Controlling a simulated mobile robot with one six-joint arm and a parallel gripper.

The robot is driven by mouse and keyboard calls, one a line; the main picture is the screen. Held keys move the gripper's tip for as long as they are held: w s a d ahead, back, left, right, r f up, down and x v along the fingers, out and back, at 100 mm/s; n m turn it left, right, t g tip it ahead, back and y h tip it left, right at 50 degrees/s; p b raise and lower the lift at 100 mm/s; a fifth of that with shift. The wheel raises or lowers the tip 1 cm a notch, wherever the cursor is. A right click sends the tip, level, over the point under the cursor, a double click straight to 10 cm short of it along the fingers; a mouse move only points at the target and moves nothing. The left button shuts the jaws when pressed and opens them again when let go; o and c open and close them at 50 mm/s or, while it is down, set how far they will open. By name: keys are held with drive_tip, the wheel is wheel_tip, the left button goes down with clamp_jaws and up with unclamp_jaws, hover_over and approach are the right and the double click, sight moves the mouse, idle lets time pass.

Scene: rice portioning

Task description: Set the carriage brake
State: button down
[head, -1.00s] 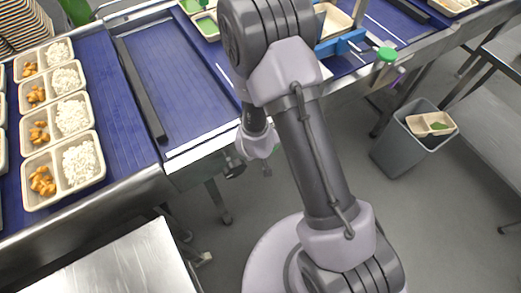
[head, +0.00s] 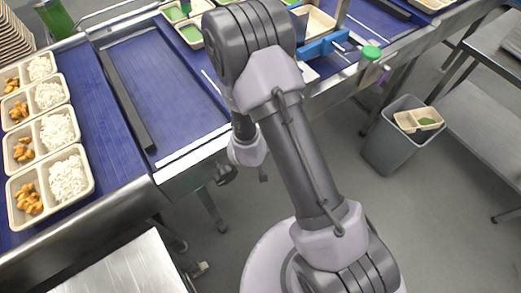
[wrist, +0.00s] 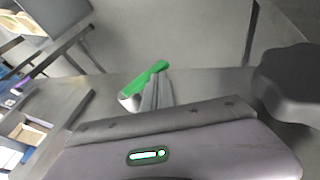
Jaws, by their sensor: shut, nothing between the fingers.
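In the wrist view my gripper (wrist: 156,86) shows as slim grey fingers held together, with nothing between them. A green bar with a pale rounded end (wrist: 148,80) lies right by the fingertips; I cannot tell whether they touch it. It may be the brake lever, but no label shows. A large dark lobed knob (wrist: 292,85) fills the right side of the wrist view. In the head view my arm hangs in front of the belt's end, and its gripper is mostly hidden. A green-capped knob (head: 371,52) sits at the line's front edge, right of my arm.
Two-part trays with rice and orange pieces (head: 66,178) line the left belt. A dark bar (head: 125,100) lies along the blue belt (head: 170,75). A grey bin (head: 390,150) holds a tray (head: 418,119). Steel surfaces stand at lower left (head: 125,268) and right (head: 480,130). Floor between is clear.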

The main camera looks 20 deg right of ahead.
drive_tip(key=shift+f, duration=0.1)
drive_tip(key=shift+w+d+f+n+t+h+p, duration=0.1)
drive_tip(key=shift+w+d+f+t+h+p, duration=0.1)
drive_tip(key=shift+d+f+h, duration=0.5)
drive_tip(key=shift+w+d+f+n+t+h+p, duration=0.1)
drive_tip(key=shift+w+d+f+t+h, duration=0.2)
drive_tip(key=shift+d+f, duration=0.35)
drive_tip(key=shift+w+d+f+n+t+h+p, duration=0.1)
drive_tip(key=shift+d+f+h, duration=0.45)
drive_tip(key=shift+f, duration=0.3)
drive_tip(key=shift+d, duration=0.1)
idle(0.8)
drive_tip(key=p+v, duration=0.5)
drive_tip(key=v, duration=1.2)
drive_tip(key=shift+p, duration=0.4)
drive_tip(key=shift+s, duration=0.1)
